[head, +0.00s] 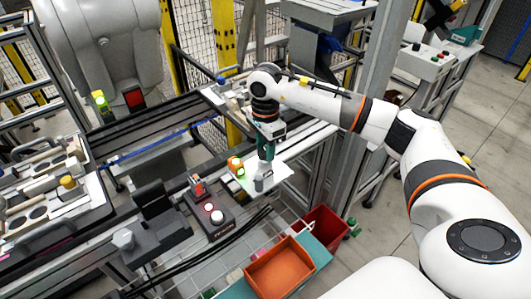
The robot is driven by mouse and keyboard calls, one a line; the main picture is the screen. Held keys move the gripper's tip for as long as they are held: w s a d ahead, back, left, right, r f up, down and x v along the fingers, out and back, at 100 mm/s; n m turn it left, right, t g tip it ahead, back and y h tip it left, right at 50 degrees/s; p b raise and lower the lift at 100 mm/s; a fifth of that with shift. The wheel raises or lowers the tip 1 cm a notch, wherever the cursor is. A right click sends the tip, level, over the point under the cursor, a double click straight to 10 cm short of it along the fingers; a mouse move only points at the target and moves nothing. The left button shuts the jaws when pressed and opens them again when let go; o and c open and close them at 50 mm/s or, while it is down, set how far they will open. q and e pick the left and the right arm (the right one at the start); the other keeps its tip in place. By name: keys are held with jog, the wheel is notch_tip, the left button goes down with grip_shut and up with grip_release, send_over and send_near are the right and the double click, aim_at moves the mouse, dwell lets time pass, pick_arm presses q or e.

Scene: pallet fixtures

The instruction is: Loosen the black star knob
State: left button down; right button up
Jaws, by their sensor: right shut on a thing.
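My right arm comes in from the right, and its gripper (262,182) points down at a small white plate (283,179) near the middle of the head view. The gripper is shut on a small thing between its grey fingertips. The fingers hide most of that thing, and I cannot make out its shape. I cannot pick out a black star knob clearly anywhere in view. My left gripper is not in view.
An orange and green button unit (236,166) stands close left of the gripper. A dark box with lit buttons (213,213) is nearer. An orange bin (279,267) and a red bin (325,231) sit below. A grey post (371,90) rises behind my arm.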

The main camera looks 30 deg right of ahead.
aim_at(265, 151)
jog(key=n+b, duration=0.2)
jog(key=n, duration=0.2)
jog(key=shift+n+b, duration=0.3)
jog(key=n+b, duration=0.1)
jog(key=n, duration=0.3)
jog(key=shift+b, duration=0.4)
jog(key=shift+r+n, duration=0.1)
jog(key=shift+n, duration=0.2)
jog(key=o, duration=1)
notch_tip(265, 151, up, 12)
